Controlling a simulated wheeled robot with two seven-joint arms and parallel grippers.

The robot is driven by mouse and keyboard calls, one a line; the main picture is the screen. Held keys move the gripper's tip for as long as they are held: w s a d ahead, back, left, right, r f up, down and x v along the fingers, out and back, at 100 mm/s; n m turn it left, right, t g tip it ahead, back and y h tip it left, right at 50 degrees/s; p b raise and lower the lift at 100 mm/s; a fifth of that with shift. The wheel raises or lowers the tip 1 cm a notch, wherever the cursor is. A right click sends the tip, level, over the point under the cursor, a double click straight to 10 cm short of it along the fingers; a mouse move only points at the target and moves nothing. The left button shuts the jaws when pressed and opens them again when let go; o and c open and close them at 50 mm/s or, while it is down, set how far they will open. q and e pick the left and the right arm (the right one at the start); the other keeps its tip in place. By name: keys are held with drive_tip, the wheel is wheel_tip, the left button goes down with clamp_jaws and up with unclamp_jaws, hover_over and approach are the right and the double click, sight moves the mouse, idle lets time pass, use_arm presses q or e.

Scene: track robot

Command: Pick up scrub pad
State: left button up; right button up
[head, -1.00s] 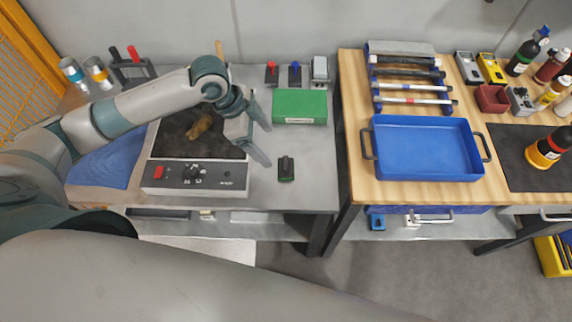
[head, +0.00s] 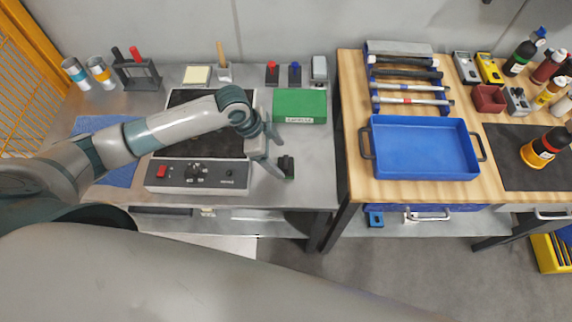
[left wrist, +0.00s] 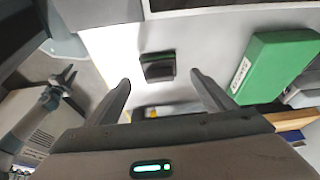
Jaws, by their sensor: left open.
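I take the small dark block with a green lower edge to be the scrub pad (head: 287,168). It lies on the grey bench right of the heater box. In the left wrist view the scrub pad (left wrist: 158,66) shows ahead, between the lines of the two fingers. My left gripper (head: 279,157) is open, with its fingers close to the pad; in the left wrist view the open gripper (left wrist: 161,78) has nothing between its fingers. Whether a finger touches the pad I cannot tell. My right gripper (left wrist: 65,87) seems to show small at the left of the wrist view, its jaws unclear.
A green box (head: 300,106) stands just behind the pad. The heater box (head: 200,175) with knobs is left of it. A wooden table with a blue tray (head: 425,175) stands to the right, past a gap. Bare bench lies in front of the pad.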

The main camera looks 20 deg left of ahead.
sight(283, 163)
use_arm(q)
drive_tip(key=shift+d+f, duration=0.2)
drive_tip(key=shift+f, duration=0.1)
drive_tip(key=p+x, duration=0.2)
drive_tip(key=x, duration=0.1)
drive_tip(key=shift+d+f, duration=0.1)
drive_tip(key=shift+f, duration=0.4)
drive_tip(key=c, duration=1.2)
